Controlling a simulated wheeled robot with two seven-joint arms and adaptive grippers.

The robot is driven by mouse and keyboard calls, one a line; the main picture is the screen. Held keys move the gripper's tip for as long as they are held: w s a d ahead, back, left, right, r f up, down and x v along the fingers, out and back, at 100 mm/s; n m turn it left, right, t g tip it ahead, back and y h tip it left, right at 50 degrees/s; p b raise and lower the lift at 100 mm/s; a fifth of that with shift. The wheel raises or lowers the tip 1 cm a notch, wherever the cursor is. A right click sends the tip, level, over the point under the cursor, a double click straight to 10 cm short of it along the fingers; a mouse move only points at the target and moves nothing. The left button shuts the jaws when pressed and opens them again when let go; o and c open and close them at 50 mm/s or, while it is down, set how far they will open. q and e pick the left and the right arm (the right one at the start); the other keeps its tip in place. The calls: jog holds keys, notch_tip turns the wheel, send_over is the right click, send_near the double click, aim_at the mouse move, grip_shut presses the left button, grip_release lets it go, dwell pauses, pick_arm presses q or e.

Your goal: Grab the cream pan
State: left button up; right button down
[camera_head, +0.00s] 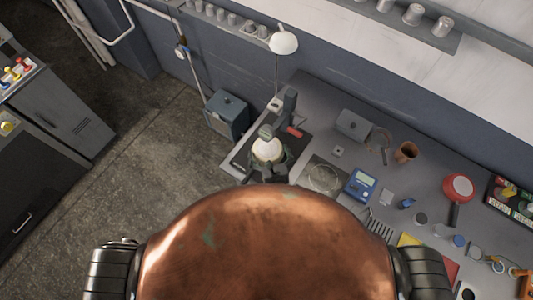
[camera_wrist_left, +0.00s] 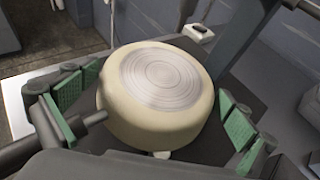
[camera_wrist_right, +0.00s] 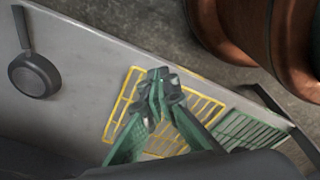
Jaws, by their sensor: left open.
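The cream pan (camera_wrist_left: 155,120) shows in the left wrist view with its ringed grey base (camera_wrist_left: 165,78) facing the camera. It is also in the head view (camera_head: 267,148), at the left end of the workbench. A dark rod at its left side may be its handle. My left gripper (camera_wrist_left: 160,115) is open, with its green-padded fingers on either side of the pan. Gaps show beside the pan, and contact is not clear. My right gripper (camera_wrist_right: 160,82) is empty, its fingertips together above a yellow rack (camera_wrist_right: 124,104); my copper body hides it in the head view.
A black pan (camera_wrist_right: 34,74) lies left in the right wrist view, with a green rack (camera_wrist_right: 248,130) at right. In the head view, a red pan (camera_head: 458,187), a blue meter (camera_head: 361,184) and a brown cup (camera_head: 406,152) stand on the bench. A lamp (camera_head: 283,40) rises behind the cream pan.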

pick_arm(q)
jog(key=shift+r, duration=0.1)
pick_arm(e)
jog(key=shift+s, duration=0.15)
pick_arm(q)
jog(key=c, duration=0.9)
jog(key=shift+c, duration=0.7)
pick_arm(e)
jog(key=shift+s+a, duration=0.4)
jog(key=shift+s, duration=0.15)
jog(key=shift+w+d, duration=0.1)
